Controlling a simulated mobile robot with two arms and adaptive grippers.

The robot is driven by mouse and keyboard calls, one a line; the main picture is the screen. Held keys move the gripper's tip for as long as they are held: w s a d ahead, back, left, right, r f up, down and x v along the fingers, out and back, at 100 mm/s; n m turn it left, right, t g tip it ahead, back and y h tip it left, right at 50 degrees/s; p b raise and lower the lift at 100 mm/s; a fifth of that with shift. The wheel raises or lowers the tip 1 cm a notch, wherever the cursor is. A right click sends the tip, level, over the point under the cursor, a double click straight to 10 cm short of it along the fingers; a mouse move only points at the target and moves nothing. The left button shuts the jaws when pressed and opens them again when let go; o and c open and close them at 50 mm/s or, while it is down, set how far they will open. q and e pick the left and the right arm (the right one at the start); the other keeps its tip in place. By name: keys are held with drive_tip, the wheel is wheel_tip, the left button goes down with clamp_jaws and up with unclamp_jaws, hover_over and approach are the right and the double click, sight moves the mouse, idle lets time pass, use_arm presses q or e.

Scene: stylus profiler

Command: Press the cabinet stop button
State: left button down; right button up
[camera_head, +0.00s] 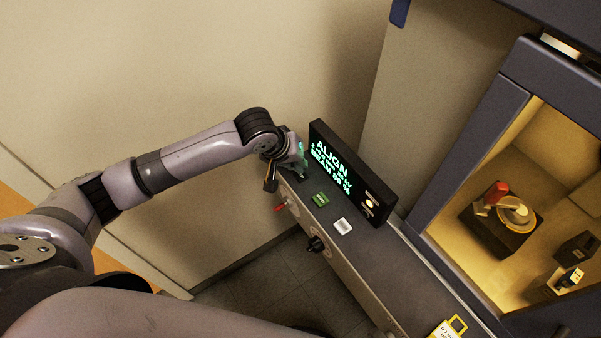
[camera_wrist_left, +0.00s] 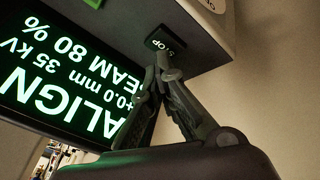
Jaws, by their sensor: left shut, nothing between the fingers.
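The stop button, a dark rectangular key marked STOP (camera_wrist_left: 166,45), shows on the panel at the top middle of the left wrist view. In the head view my gripper seems to cover it. My left gripper (camera_head: 301,172) is at the far left end of the console top, below the display's left end. In the left wrist view the fingertips of the left gripper (camera_wrist_left: 162,64) are together, with nothing between them. They are at the near edge of the STOP key; I cannot tell whether they touch it. My right gripper is not in view.
The display (camera_head: 345,170) reading ALIGN stands behind the keys. A green key (camera_head: 320,199) and a white key (camera_head: 343,226) lie to the right. A red switch (camera_head: 281,207) and black knob (camera_head: 315,244) stick out of the front. A lit chamber (camera_head: 450,235) stands at right.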

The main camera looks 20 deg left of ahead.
use_arm(q)
drive_tip(key=shift+f, duration=0.35)
idle(0.5)
drive_tip(key=shift+r+p, duration=0.8)
drive_tip(key=shift+p, duration=0.5)
drive_tip(key=shift+r, duration=0.1)
wheel_tip(320, 180, up, 5)
drive_tip(key=p, duration=0.6)
